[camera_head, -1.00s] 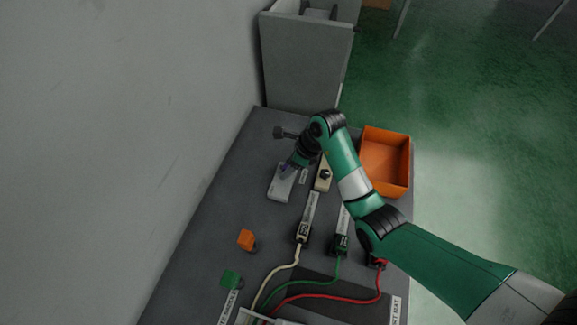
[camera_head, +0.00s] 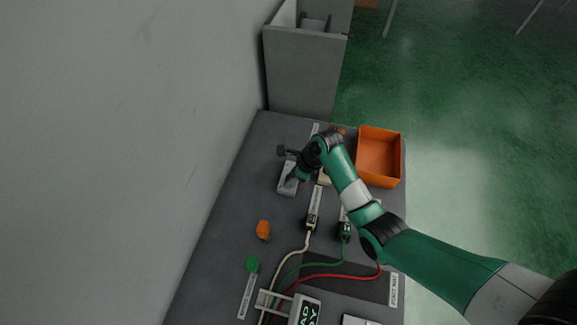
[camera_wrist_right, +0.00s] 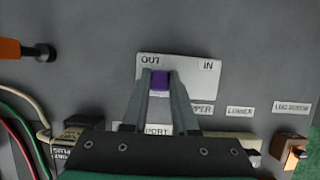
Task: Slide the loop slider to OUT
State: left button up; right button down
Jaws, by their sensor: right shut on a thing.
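The loop slider fixture is a pale plate (camera_wrist_right: 196,84) marked OUT on its left and IN on its right in the right wrist view. Its purple knob (camera_wrist_right: 160,80) sits near the left end, just below and slightly right of the word OUT. My right gripper (camera_wrist_right: 161,82) is shut on the knob, one finger on each side. In the head view the plate (camera_head: 287,191) lies on the table near the wall, with my right gripper (camera_head: 296,178) over it, partly hiding it. My left gripper is not in view.
An orange bin (camera_head: 380,157) stands at the table's right edge. Cream, green and red cables (camera_head: 330,268) run across the front. The wall is close on the left.

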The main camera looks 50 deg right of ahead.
jog(key=shift+a, duration=0.1)
jog(key=c, duration=0.7)
grip_release()
jog(key=shift+s+a+f, duration=0.1)
jog(key=shift+s+a, duration=0.05)
jog(key=p+v, duration=0.4)
jog(key=v, duration=0.7)
jog(key=shift+s+r+p, duration=0.1)
jog(key=shift+r+p, duration=0.2)
